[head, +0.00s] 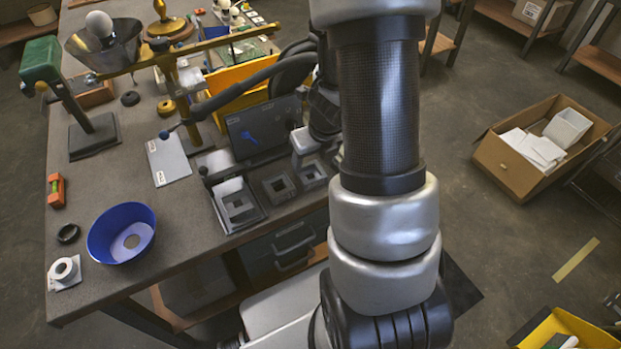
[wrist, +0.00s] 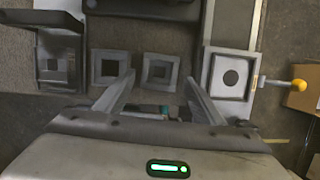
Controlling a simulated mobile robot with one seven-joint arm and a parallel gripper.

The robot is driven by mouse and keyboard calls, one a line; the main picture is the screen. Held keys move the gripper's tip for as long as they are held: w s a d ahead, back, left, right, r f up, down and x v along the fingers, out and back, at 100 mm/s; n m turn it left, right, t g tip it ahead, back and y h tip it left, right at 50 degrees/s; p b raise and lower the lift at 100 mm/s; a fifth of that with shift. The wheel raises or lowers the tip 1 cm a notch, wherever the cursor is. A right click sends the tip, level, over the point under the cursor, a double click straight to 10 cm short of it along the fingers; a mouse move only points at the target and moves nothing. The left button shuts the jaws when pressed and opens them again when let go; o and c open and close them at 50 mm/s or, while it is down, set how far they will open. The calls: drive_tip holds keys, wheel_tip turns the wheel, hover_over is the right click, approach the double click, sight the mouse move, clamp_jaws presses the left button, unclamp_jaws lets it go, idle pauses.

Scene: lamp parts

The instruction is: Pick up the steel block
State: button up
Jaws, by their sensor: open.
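Two grey square metal-looking blocks with stepped square recesses lie side by side. In the wrist view one is at left (wrist: 94,68) and one at right (wrist: 147,70); I cannot tell for sure which is the steel block. In the head view they sit at the table's front edge, a left one (head: 268,186) and a right one (head: 303,178) close to my arm. My gripper (wrist: 160,78) is open and empty. In the wrist view its fingers straddle the right block from above, with the left block partly beside the left finger. Contact cannot be told.
A pale plate with a round hole (wrist: 216,86) lies right in the wrist view. A blue bowl (head: 101,238) sits far left.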

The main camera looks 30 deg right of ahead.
sight(310, 175)
drive_tip(key=b+x, duration=0.2)
drive_tip(key=x, duration=0.3)
drive_tip(key=shift+s, duration=0.1)
drive_tip(key=shift+r, duration=0.1)
drive_tip(key=c, duration=1.1)
drive_tip(key=shift+r, duration=0.1)
